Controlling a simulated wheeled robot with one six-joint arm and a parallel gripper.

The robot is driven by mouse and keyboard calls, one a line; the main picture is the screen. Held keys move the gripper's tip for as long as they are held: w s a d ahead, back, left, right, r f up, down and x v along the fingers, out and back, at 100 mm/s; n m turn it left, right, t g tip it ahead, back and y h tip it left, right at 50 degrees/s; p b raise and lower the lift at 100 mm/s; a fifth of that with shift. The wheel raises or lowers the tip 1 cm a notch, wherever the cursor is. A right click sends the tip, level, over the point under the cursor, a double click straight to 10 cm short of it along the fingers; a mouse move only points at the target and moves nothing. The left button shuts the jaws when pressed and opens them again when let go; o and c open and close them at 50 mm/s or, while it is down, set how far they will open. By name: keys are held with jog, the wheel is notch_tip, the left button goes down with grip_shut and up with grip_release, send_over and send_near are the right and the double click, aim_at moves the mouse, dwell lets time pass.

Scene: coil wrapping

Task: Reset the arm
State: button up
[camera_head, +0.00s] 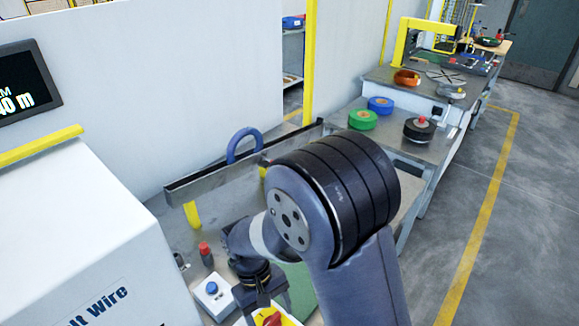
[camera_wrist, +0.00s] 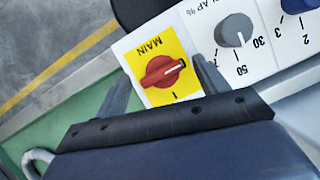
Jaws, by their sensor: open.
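My gripper (camera_wrist: 165,76) is open, with its two dark fingers apart. In the wrist view the red rotary knob (camera_wrist: 161,71) on the yellow MAIN plate (camera_wrist: 150,45) shows between the fingers. I cannot tell how far the fingertips are from the knob. In the head view my arm reaches down to the control panel, and the red knob (camera_head: 271,317) shows at the bottom edge. The gripper is mostly hidden there by my wrist.
The white panel (camera_wrist: 262,22) carries a grey dial (camera_wrist: 234,30) and a blue knob (camera_wrist: 298,5). A blue ring (camera_head: 231,147) stands at a metal rail (camera_head: 215,178). A large white cabinet (camera_head: 85,235) is at left. Coils lie on a bench at right, beside open floor.

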jog(key=m, duration=0.2)
jog(key=m+y, duration=0.1)
jog(key=m, duration=0.1)
jog(key=shift+d+g+y, duration=0.15)
jog(key=shift+g+y, duration=0.15)
jog(key=shift+g, duration=0.1)
jog(key=m, duration=0.2)
jog(key=m+y, duration=0.1)
jog(key=m, duration=0.1)
jog(key=shift+d+y, duration=0.1)
jog(key=shift+y, duration=0.2)
jog(key=m+y, duration=0.1)
jog(key=m, duration=0.3)
jog(key=shift+d+b, duration=0.1)
jog(key=shift+b, duration=0.25)
jog(key=m+y, duration=0.1)
jog(key=m, duration=0.2)
jog(key=shift+t+y, duration=0.3)
jog(key=shift+t, duration=0.1)
jog(key=shift+w+d+r+m, duration=0.15)
jog(key=shift+r+m, duration=0.15)
jog(key=shift+r, duration=0.15)
jog(key=shift+w+d+r, duration=0.15)
jog(key=shift+w+r, duration=0.05)
jog(key=shift+r, duration=0.5)
